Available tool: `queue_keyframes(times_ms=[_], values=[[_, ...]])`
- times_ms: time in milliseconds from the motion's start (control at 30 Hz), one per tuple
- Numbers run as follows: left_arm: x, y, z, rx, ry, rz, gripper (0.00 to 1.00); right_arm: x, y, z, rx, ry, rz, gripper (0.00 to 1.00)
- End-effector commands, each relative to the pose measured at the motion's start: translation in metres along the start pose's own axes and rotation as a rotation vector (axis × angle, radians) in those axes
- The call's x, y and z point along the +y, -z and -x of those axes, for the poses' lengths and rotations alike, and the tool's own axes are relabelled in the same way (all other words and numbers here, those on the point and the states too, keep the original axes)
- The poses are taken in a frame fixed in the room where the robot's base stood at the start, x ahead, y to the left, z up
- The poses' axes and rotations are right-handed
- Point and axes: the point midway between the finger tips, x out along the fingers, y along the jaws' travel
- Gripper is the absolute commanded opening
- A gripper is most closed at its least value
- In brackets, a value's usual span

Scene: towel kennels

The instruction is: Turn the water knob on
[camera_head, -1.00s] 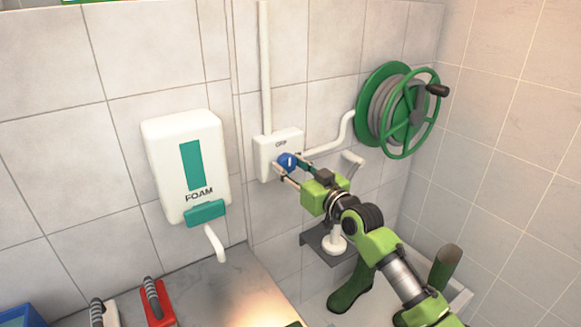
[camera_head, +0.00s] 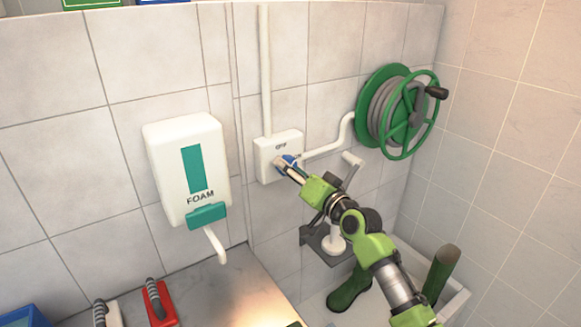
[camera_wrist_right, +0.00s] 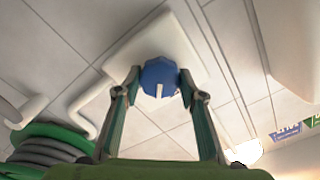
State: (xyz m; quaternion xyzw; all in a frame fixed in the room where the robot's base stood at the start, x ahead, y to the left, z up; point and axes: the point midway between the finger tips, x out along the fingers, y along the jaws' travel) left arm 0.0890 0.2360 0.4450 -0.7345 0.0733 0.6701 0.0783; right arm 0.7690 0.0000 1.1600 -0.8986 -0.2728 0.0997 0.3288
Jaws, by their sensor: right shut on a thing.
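The water knob (camera_head: 289,162) is a blue round knob with a white mark, on a white wall box (camera_head: 265,148) lettered "OFF" at its top. My right gripper (camera_head: 284,164) reaches it from the lower right and is shut on it. In the right wrist view the knob (camera_wrist_right: 160,78) sits between the two fingertips (camera_wrist_right: 159,84), with its white mark toward the bottom of the picture. In the head view the fingers partly cover the knob. My left gripper is not in view.
A white foam dispenser (camera_head: 172,155) hangs left of the box. A green hose reel (camera_head: 372,105) is mounted at the right, joined by a white pipe (camera_head: 330,149). Red-based brush (camera_head: 161,306) and green boots (camera_head: 346,292) are below.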

Motion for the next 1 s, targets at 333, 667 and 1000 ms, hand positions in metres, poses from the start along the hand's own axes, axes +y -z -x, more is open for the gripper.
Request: queue_keyframes(times_ms=[333,667,1000], values=[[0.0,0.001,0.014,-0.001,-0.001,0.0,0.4,-0.001,0.0,0.0,-0.001,-0.002,-0.334,0.16],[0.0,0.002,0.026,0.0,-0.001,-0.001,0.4,-0.001,0.0,0.0,-0.001,-0.002,-0.625,0.16],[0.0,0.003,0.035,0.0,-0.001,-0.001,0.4,0.0,0.0,0.0,0.0,-0.002,-0.819,0.16]])
